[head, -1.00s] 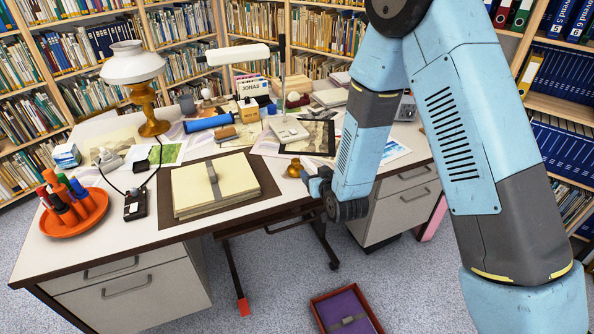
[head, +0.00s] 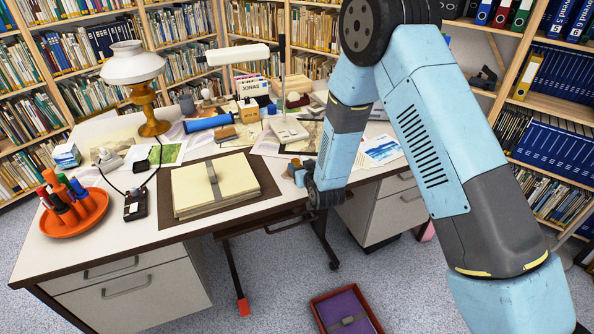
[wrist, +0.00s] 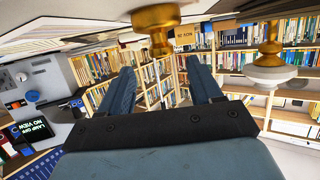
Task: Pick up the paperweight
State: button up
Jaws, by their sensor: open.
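The paperweight looks to be the small brass, knob-shaped piece (head: 295,163) on the desk, right of the stack of cream paper. In the head view my gripper (head: 300,175) is beside it and partly hides it. The wrist view is upside down. It shows the brass paperweight (wrist: 155,18) at the top middle, beyond and between the two blue fingers. My gripper (wrist: 160,80) is open there, with nothing between its fingers. I cannot tell the exact gap to the paperweight.
The cream paper stack (head: 215,185) lies on a dark mat left of my gripper. A desk lamp (head: 287,128), papers and a blue roll (head: 208,123) stand behind. A brass lamp (head: 150,110) and orange tray (head: 75,222) are at left.

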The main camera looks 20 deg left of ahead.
aim_at(296, 162)
jog(key=x, duration=0.4)
jog(key=shift+s+a+f, duration=0.1)
jog(key=shift+a+f, duration=0.1)
grip_shut()
dwell(0.4)
